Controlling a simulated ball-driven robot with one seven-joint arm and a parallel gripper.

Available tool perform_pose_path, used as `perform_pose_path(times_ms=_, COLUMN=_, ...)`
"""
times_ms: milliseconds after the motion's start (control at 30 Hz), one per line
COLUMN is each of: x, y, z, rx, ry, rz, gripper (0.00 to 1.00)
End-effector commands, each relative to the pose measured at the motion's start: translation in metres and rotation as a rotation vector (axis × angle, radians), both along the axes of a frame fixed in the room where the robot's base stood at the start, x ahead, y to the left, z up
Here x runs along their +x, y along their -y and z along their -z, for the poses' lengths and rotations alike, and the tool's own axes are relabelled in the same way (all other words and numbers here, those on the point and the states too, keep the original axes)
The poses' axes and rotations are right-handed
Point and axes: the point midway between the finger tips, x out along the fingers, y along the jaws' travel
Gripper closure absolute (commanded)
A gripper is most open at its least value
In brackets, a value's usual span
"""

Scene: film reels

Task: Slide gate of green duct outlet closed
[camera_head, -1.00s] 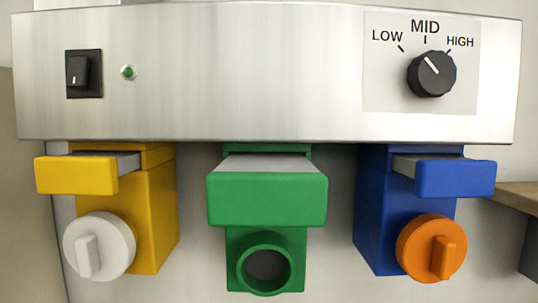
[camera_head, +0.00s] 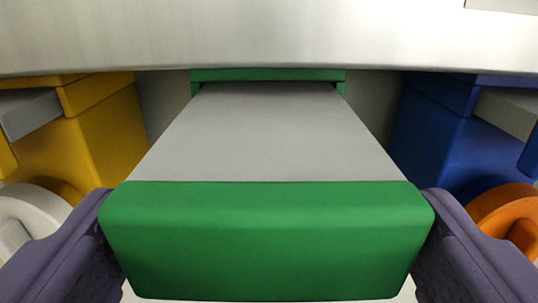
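The green duct outlet (camera_head: 270,75) hangs under the metal panel. Its slide gate is pulled out toward me, with a long stretch of grey plate (camera_head: 270,130) showing between the outlet and the green handle (camera_head: 267,240). My gripper (camera_head: 268,255) has its two purple-grey fingers against the left and right ends of the handle, and appears shut on it. The handle hides the round mouth of the green outlet.
The metal panel (camera_head: 270,35) runs across the top, just above the gate.

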Motion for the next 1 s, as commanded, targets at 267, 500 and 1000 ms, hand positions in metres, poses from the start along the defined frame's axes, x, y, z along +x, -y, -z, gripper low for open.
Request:
perform_pose_path(times_ms=267, x=0.013, y=-0.001, z=-0.001, rx=0.0, ry=0.001, rz=0.0, gripper=0.0)
perform_pose_path(times_ms=500, x=0.012, y=-0.001, z=-0.001, rx=-0.001, ry=0.001, rz=0.0, gripper=0.28)
perform_pose_path(times_ms=1000, x=0.062, y=-0.001, z=-0.003, rx=0.002, ry=0.001, rz=-0.001, gripper=0.61)
